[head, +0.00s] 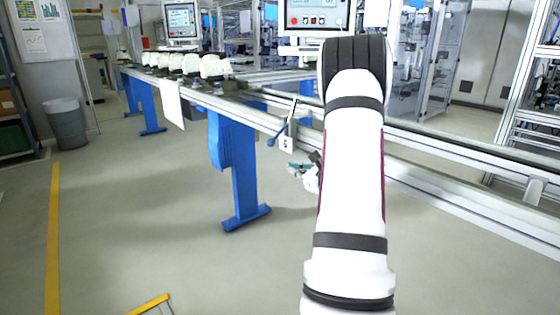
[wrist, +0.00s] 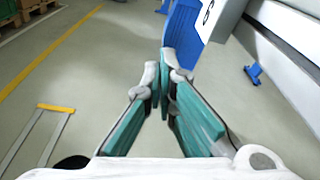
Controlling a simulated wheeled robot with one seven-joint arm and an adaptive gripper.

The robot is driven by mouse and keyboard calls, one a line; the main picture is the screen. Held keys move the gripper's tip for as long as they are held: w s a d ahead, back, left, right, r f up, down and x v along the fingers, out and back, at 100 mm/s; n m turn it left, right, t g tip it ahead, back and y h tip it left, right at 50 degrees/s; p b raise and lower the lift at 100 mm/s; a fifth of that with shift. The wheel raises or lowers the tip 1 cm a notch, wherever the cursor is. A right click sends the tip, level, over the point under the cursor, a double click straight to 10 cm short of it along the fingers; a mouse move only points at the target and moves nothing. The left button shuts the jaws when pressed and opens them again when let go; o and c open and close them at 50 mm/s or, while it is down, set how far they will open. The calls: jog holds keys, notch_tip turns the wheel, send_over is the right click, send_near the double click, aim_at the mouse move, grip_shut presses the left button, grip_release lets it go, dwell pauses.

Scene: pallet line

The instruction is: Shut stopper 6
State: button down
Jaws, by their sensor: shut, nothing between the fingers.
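Stopper 6 is on the near side of the conveyor rail. In the head view its pale box (head: 287,144) hangs below the rail, and a thin lever with a blue knob (head: 271,142) sticks out to the left of it. In the wrist view the box (wrist: 223,20) shows at the top with a dark "6" on its face; the lever is not visible there. My gripper (head: 301,169) is just below the box in the head view, partly hidden by my arm. In the wrist view my gripper (wrist: 160,82) has its teal-padded fingers shut and empty, apart from the box.
The conveyor rail (head: 470,150) runs across the scene, with a blue leg (head: 236,165) left of my gripper. White parts (head: 190,65) stand on the line at the back left. A grey bin (head: 66,122) stands far left. The floor in front is mostly open.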

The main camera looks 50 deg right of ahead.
jog(key=w+d+r+b, duration=0.1)
jog(key=w+r, duration=0.1)
jog(key=w, duration=0.6)
jog(key=shift+w+d+b, duration=0.25)
jog(key=shift+w+b, duration=0.05)
jog(key=shift+w, duration=0.1)
jog(key=shift+r, duration=0.15)
jog(key=shift+w+a+r+m+p, duration=0.1)
jog(key=shift+a+r+m+p, duration=0.2)
jog(key=shift+p, duration=0.1)
